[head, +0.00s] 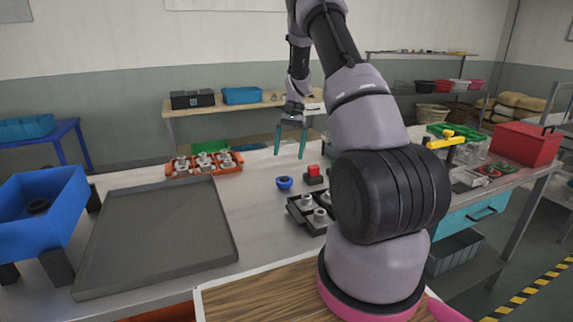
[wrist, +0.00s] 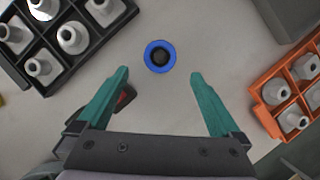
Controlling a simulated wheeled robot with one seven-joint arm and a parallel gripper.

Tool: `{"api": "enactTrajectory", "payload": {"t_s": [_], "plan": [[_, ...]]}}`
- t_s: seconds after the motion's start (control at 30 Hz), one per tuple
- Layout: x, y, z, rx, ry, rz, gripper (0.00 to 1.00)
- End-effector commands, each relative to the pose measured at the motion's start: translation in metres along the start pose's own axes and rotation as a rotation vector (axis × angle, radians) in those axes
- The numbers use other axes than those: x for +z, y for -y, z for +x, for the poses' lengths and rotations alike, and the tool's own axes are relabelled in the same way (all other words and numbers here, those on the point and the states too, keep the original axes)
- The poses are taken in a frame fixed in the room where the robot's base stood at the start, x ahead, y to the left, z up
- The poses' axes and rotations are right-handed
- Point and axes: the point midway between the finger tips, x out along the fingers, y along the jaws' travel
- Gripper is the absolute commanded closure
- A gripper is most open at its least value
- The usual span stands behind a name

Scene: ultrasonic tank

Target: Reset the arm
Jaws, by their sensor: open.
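My gripper (head: 290,141) hangs over the workbench with its two green fingers pointing down. It is open and empty, and in the wrist view (wrist: 155,95) the fingers are wide apart with nothing between them. A blue ring-shaped part (head: 284,183) with a dark centre sits on the bench below; in the wrist view the blue part (wrist: 160,56) lies just beyond the fingertips, apart from them. My arm stands in the right middle of the head view and hides part of the bench behind it.
An orange tray of grey-white parts (head: 204,175) and a black tray of similar parts (head: 293,207) stand on the bench. A red button on a black base (head: 313,174) is near the black tray. A blue bin (head: 78,205) and a large grey tray (head: 128,270) are left. A red box (head: 525,143) stands right.

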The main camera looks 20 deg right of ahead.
Motion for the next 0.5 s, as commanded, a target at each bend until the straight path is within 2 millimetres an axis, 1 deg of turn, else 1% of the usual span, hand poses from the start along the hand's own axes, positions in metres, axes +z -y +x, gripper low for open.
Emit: {"api": "enactTrajectory", "payload": {"t_s": [0.03, 0.17, 0.5], "plan": [[-0.0004, 0.0005, -0.0062, -0.002, -0.002, 0.0, 0.0], [0.0002, 0.0003, -0.0142, -0.001, 0.0, 0.0, 0.0], [0.0002, 0.0002, -0.0153, 0.0, 0.0, 0.0, 0.0]]}}
